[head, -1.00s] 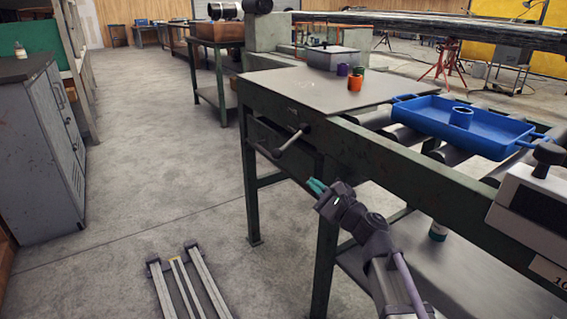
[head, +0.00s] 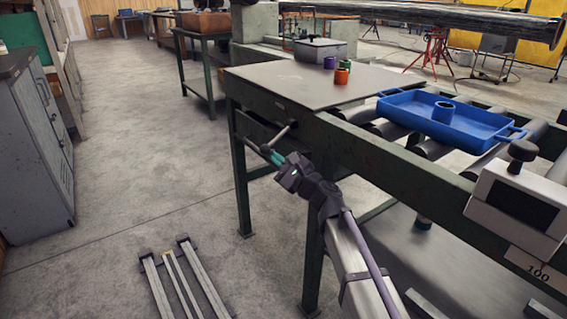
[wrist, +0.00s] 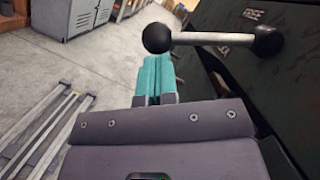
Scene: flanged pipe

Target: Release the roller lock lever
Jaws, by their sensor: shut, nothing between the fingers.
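The roller lock lever (head: 280,136) is a grey bar on the side of the green frame of the roller table, sloping down to the left to a dark knob. In the wrist view the lever (wrist: 215,39) lies nearly level, with a black knob at its left end and a dark ball at its pivot on the right. My gripper (head: 272,157) has teal fingers and is shut and empty. In the wrist view my gripper (wrist: 156,60) has its tips just below the left knob. I cannot tell whether they touch it.
A blue tray (head: 490,133) with a ring-shaped part lies on the rollers. A flat plate (head: 290,84) carries small coloured cups and a grey box (head: 320,50). Metal rails (head: 190,280) lie on the floor.

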